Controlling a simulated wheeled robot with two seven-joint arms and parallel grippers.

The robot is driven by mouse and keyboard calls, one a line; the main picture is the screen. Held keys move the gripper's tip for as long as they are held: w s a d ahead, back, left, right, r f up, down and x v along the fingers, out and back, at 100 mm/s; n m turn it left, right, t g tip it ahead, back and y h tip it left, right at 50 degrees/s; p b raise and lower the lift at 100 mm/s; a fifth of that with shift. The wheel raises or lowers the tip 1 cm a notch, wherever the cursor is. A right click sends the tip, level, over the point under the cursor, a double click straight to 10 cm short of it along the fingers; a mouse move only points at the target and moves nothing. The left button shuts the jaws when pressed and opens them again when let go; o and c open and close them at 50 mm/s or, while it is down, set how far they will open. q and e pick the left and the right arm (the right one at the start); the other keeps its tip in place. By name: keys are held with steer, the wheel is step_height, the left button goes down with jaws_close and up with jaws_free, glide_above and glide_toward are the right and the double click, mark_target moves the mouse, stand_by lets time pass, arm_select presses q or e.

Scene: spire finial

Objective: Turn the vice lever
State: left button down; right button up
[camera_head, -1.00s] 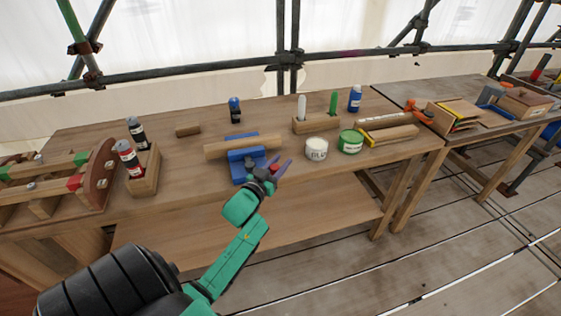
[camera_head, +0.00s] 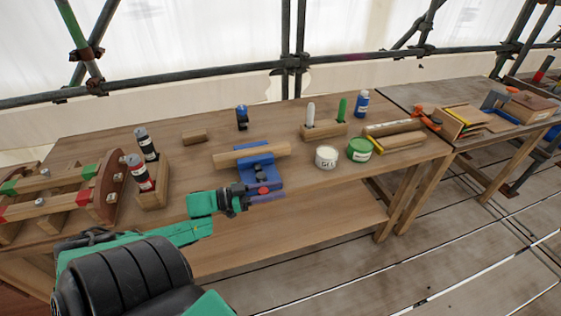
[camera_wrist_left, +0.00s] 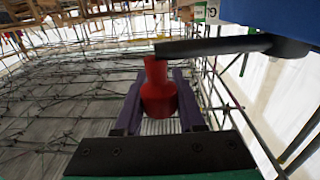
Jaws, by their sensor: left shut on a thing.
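The blue vice (camera_head: 266,171) stands at the front edge of the workbench with a long wooden piece (camera_head: 240,156) across it. Its lever ends in a red knob (camera_head: 262,190), low on the vice's front. In the left wrist view the dark lever bar (camera_wrist_left: 225,46) runs from the blue vice body (camera_wrist_left: 270,14) to the red knob (camera_wrist_left: 158,95). My left gripper (camera_head: 265,195) reaches in from the left, in front of the vice. Its purple fingers are shut on the red knob, one on each side. My right gripper is not in view.
On the workbench (camera_head: 330,185), a white tin (camera_head: 326,157) and a green tin (camera_head: 360,150) stand right of the vice.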

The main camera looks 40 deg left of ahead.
arm_select(q)
steer(key=shift+s+a+f+m+g+h+b, duration=0.1)
steer(key=shift+s+a+m+g+h+b, duration=0.15)
steer(key=shift+s+m+g+h+b, duration=0.3)
steer(key=shift+s+a+m+g+h+b, duration=0.25)
steer(key=shift+s+m+g+h+b, duration=0.15)
steer(key=shift+m+g+h, duration=0.25)
steer(key=c, duration=0.5)
jaws_free()
step_height(320, 180, up, 10)
steer(key=p, duration=0.4)
steer(key=shift+p, duration=0.4)
step_height(320, 180, up, 10)
steer(key=p, duration=0.2)
